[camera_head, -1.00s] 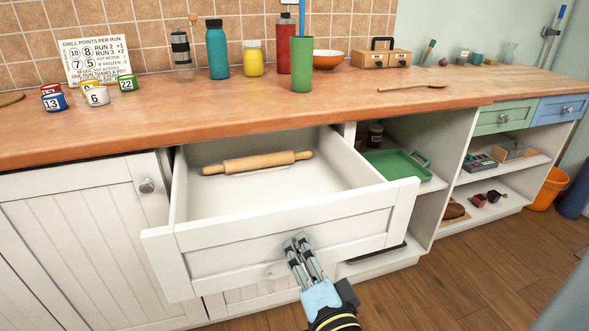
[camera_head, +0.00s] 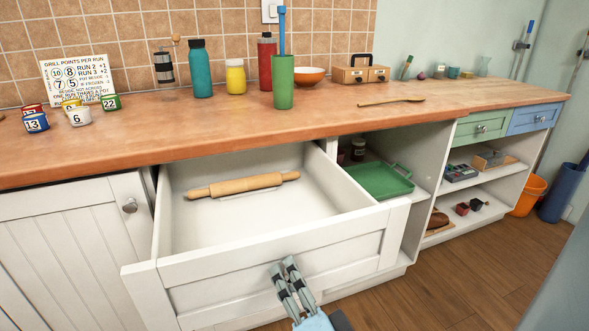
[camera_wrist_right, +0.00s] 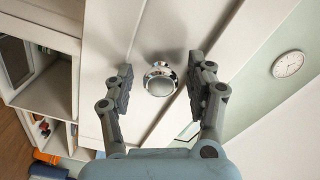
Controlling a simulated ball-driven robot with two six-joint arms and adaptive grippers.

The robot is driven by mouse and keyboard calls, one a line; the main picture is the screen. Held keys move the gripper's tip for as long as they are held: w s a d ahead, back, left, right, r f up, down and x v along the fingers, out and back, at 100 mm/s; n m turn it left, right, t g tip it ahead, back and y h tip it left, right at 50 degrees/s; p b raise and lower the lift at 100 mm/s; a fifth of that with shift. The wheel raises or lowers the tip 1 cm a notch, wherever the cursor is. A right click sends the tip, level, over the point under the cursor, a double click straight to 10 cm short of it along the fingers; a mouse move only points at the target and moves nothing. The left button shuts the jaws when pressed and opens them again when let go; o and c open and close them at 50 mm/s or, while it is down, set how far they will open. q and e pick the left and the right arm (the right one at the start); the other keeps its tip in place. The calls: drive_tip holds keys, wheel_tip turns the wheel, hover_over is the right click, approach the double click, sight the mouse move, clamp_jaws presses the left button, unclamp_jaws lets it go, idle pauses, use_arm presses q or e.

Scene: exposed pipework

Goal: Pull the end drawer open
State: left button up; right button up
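A wide white drawer stands pulled out in the head view, its front panel (camera_head: 215,280) toward me. My right gripper (camera_head: 283,266) is in front of that panel, low in the head view. In the right wrist view a round metal knob (camera_wrist_right: 160,80) on a pale panel sits between the fingers of my right gripper (camera_wrist_right: 163,76). The fingers are open, with a gap on both sides of the knob. A green drawer (camera_head: 482,128) and a blue drawer (camera_head: 532,117) are shut at the right end of the counter. My left gripper is not in view.
A rolling pin (camera_head: 242,185) lies in the white drawer. The wooden countertop (camera_head: 340,112) holds bottles, cups and a spoon (camera_head: 391,101). Open shelves with a green tray (camera_head: 380,181) are right of the drawer. An orange bucket (camera_head: 529,195) stands at the right. The floor (camera_head: 450,270) in front is clear.

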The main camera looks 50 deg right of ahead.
sight(293, 241)
drive_tip(key=shift+r, duration=0.1)
wheel_tip(293, 241, up, 10)
drive_tip(key=shift+f, duration=0.25)
drive_tip(key=shift+r, duration=0.2)
drive_tip(key=shift+w+a+f, duration=0.1)
idle(0.6)
